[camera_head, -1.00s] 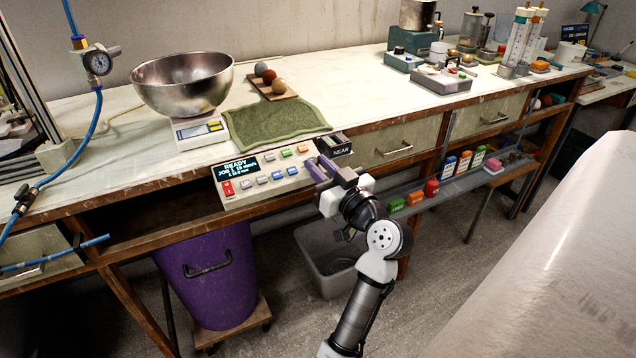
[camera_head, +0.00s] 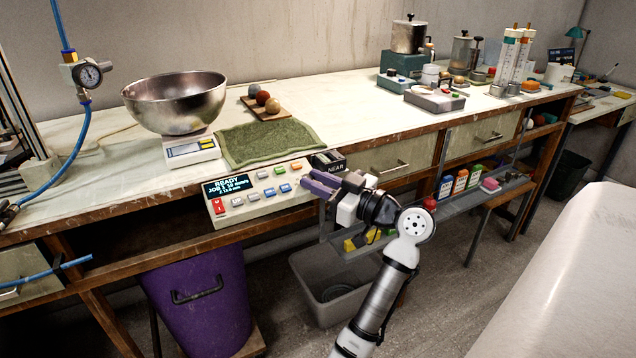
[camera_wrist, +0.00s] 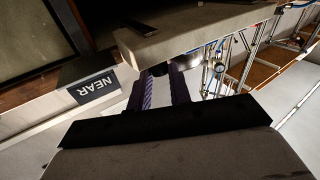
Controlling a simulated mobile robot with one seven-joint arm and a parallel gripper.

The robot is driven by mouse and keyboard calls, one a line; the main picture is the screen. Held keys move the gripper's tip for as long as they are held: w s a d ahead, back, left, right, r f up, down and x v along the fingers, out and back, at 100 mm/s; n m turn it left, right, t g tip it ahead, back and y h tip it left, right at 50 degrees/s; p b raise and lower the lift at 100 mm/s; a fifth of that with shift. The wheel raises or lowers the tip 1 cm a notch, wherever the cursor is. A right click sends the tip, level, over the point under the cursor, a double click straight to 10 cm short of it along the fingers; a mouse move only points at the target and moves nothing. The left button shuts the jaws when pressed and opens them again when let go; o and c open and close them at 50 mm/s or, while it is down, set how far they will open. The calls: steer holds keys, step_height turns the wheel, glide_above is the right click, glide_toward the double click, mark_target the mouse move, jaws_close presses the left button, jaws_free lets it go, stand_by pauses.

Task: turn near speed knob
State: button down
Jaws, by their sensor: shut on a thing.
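The beige control panel (camera_head: 257,191) sits at the table's front edge, with a lit display (camera_head: 228,186) reading READY. A dark NEAR label block (camera_head: 328,162) stands at its right end; the label also shows in the wrist view (camera_wrist: 95,87). My gripper (camera_head: 316,184) has its purple fingers at the panel's right end, just below the NEAR label. In the wrist view, my gripper (camera_wrist: 164,88) is shut on a small dark part between the fingertips, which I take as the near speed knob (camera_wrist: 158,69). The fingers hide the knob in the head view.
A green mat (camera_head: 265,143), a steel bowl (camera_head: 176,102) on a scale (camera_head: 190,150) and a board with balls lie behind the panel. A purple bin (camera_head: 200,300) and a grey bin (camera_head: 330,290) stand below. A shelf (camera_head: 465,203) with small boxes is at right.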

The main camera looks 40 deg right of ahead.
steer(key=shift+f, duration=0.15)
steer(key=c, duration=1.3)
jaws_free()
steer(key=b+v, duration=0.1)
steer(key=v, duration=1.2)
steer(key=shift+s, duration=0.4)
